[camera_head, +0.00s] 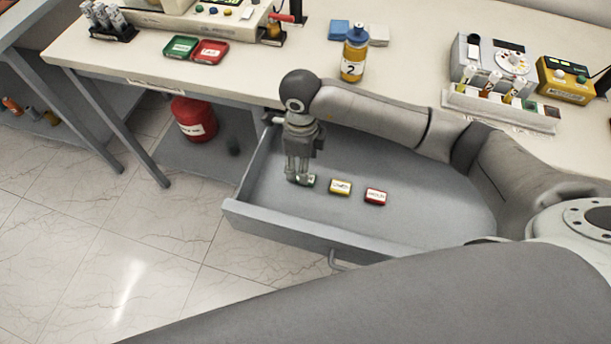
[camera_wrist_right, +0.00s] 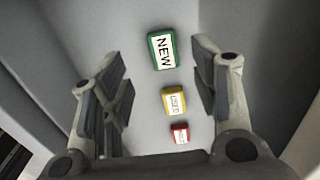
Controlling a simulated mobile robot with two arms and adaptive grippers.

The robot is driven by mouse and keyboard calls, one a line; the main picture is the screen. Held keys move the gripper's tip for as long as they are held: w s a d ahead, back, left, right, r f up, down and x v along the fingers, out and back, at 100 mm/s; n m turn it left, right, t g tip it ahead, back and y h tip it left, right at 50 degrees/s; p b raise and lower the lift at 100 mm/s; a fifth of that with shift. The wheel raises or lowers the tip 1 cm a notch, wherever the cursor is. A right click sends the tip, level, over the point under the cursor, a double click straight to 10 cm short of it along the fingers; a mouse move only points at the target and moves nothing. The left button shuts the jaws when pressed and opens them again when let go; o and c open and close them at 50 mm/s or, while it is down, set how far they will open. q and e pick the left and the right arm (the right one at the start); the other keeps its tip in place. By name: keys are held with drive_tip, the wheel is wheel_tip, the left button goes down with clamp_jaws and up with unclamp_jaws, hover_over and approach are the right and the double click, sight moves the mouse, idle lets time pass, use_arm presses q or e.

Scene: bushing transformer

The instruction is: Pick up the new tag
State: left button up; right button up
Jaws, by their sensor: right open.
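The new tag is a small green block with a white label reading NEW (camera_wrist_right: 162,50). It lies in an open grey drawer (camera_head: 420,215), and in the head view its green edge (camera_head: 311,182) shows partly hidden behind my right gripper (camera_head: 299,177). My right gripper points down into the drawer, over the tag. In the right wrist view my right gripper (camera_wrist_right: 162,75) is open, with the tag between the lines of its two fingers. I cannot tell any contact. My left gripper is not in view.
A yellow USED tag (camera_head: 340,187) and a red tag (camera_head: 376,197) lie to the right in the drawer. The drawer's left wall (camera_head: 256,165) is near the gripper. Green (camera_head: 181,47) and red (camera_head: 210,51) trays and an orange bottle (camera_head: 354,55) stand on the bench above.

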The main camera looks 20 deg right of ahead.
drive_tip(key=shift+w+f, duration=0.1)
drive_tip(key=shift+f, duration=0.55)
drive_tip(key=f, duration=0.2)
drive_tip(key=f+p, duration=0.1)
drive_tip(key=f, duration=0.1)
drive_tip(key=shift+w+a+f, duration=0.1)
drive_tip(key=shift+w+f, duration=0.1)
drive_tip(key=shift+f, duration=0.2)
drive_tip(key=c, duration=0.9)
